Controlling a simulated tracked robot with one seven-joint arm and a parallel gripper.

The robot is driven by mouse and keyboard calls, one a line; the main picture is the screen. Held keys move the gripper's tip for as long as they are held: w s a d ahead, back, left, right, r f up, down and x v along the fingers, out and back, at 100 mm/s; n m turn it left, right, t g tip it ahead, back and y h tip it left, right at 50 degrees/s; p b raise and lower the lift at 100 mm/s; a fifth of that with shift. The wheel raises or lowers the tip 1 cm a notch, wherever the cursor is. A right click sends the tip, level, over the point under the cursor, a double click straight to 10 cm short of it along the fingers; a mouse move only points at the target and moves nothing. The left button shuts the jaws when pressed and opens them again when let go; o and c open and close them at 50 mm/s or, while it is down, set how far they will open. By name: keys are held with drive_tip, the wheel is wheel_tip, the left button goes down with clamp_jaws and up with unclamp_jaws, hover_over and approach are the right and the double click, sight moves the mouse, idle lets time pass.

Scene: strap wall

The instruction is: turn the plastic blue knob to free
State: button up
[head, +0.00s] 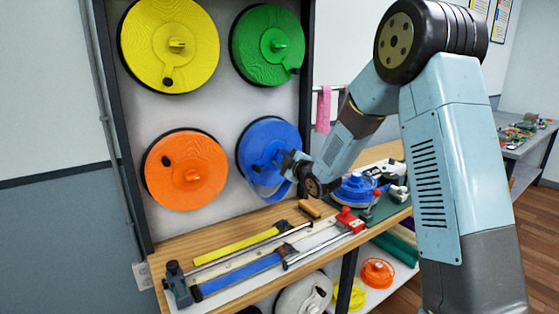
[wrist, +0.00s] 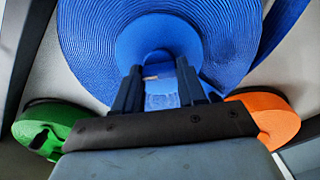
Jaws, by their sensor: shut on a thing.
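The blue strap reel (head: 257,138) is mounted on the wall panel at lower right, and it fills the top of the wrist view (wrist: 90,45). The blue knob (wrist: 160,88) at its hub is between the fingers of my gripper (wrist: 160,95). My gripper (head: 287,164) is shut on the knob, reaching in from the right in the head view. The fingers hide most of the knob, so its exact angle cannot be read.
Yellow (head: 145,55), green (head: 290,45) and orange (head: 206,190) reels surround the blue one on the panel. Below, a wooden bench (head: 225,232) holds bar clamps (head: 240,275), a wooden block (head: 310,208) and a blue round tool (head: 355,187). A pink cloth (head: 323,108) hangs at right.

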drive_tip(key=n, duration=0.4)
drive_tip(key=f+n, duration=0.1)
drive_tip(key=n, duration=0.1)
drive_tip(key=shift+s+a, duration=0.2)
drive_tip(key=shift+s, duration=0.05)
drive_tip(key=shift+n, duration=0.4)
drive_tip(key=o, duration=1.1)
drive_tip(key=shift+w+d+r, duration=0.1)
drive_tip(key=shift+r, duration=0.1)
drive_tip(key=shift+c, duration=0.2)
drive_tip(key=shift+s+d+r, duration=0.1)
drive_tip(key=shift+s+d, duration=0.25)
drive_tip(key=v, duration=1.2)
drive_tip(key=shift+s+d, duration=0.15)
drive_tip(key=shift+s, duration=0.2)
